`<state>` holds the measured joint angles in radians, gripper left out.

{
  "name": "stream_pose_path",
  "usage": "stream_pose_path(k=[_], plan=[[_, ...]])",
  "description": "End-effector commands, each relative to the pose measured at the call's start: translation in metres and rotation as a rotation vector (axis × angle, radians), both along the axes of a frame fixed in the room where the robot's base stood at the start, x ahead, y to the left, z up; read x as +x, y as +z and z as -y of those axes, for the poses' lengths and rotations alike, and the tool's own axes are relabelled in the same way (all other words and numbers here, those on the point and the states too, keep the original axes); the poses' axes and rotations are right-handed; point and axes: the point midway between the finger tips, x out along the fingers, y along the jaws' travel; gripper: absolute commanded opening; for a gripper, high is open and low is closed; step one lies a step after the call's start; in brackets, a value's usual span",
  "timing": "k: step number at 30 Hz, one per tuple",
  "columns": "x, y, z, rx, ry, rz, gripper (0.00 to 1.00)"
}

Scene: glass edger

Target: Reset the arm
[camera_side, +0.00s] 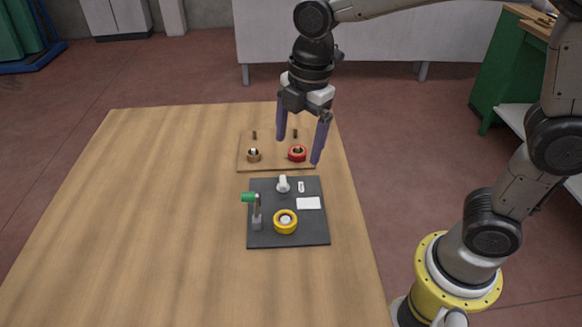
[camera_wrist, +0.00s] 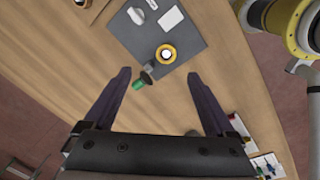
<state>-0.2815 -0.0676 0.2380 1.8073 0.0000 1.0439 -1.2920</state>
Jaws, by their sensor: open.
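My gripper (camera_side: 300,148) is open and empty, with its two purple fingers pointing down in the side view. It hangs in the air around the wooden board at the table's far right part. The wrist view also shows my gripper (camera_wrist: 158,95) with its fingers spread and nothing between them but table and the green-tipped post. My arm arches over from its yellow-ringed base at the right.
A dark mat (camera_side: 263,237) holds a yellow ring (camera_side: 285,222), a green-topped post (camera_side: 249,197), a white knob (camera_side: 283,184) and a white card (camera_side: 308,203). The wooden board (camera_side: 243,166) carries a red ring (camera_side: 297,153) and a brown ring (camera_side: 253,156). The table's left half (camera_side: 150,200) is clear.

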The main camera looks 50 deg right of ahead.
Motion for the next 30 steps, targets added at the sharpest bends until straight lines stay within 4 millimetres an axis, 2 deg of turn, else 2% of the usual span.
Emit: stream_pose_path(k=[1,3,7,11,15,18,22,30], plan=[[-0.011,0.018,0.015,0.014,-0.046,0.047,0.9],[-0.029,0.035,0.034,0.038,-0.144,0.103,0.9],[-0.07,0.054,0.063,0.097,-0.389,0.193,0.9],[-0.115,0.057,0.084,0.182,-0.694,0.272,0.9],[-0.155,0.044,0.096,0.301,-1.048,0.321,0.9],[-0.171,0.029,0.098,0.367,-1.243,0.314,0.9],[-0.175,0.017,0.098,0.411,-1.416,0.278,0.9],[-0.174,0.018,0.098,0.448,-1.518,0.269,0.9]])
